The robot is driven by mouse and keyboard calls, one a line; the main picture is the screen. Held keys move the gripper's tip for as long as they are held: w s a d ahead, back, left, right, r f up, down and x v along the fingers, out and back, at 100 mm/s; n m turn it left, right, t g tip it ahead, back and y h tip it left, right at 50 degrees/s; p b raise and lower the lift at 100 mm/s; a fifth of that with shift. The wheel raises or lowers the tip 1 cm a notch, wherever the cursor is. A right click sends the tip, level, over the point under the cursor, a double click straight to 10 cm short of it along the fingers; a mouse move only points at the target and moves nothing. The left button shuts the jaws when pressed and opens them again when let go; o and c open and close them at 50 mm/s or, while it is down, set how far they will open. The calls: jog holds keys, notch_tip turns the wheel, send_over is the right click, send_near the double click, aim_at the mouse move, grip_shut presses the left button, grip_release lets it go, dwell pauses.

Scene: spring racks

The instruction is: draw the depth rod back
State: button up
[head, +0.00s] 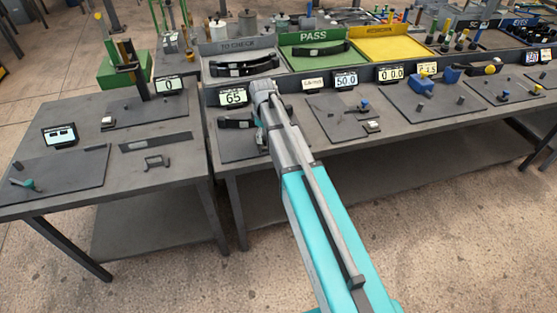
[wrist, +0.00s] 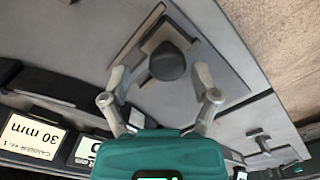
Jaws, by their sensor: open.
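In the wrist view a dark rounded knob (wrist: 167,62) stands on a grey plate (wrist: 152,97) on the bench. A thin bar lies beyond it. I cannot tell for sure which part is the depth rod. My gripper (wrist: 160,74) is open, with one finger on each side of the knob and visible gaps between. It looks empty. A dark part (head: 236,123) shows left of the arm.
A card reading 30 mm (wrist: 35,136) shows in the wrist view. Behind the station are a TO CHECK tray (head: 209,80), a green PASS tray (head: 291,63) and a yellow tray (head: 357,58). More stations line the bench to the right. A separate table (head: 190,168) stands left.

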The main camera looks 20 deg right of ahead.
jog(key=shift+r+p, duration=6.8)
jog(key=shift+r, duration=0.05)
jog(key=s+f+m+b, duration=0.3)
jog(key=s+m, duration=0.1)
jog(key=s, duration=0.6)
jog(key=s+f+m+b, duration=0.4)
jog(key=s+m, duration=0.1)
jog(key=s, duration=0.6)
jog(key=shift+s, duration=0.2)
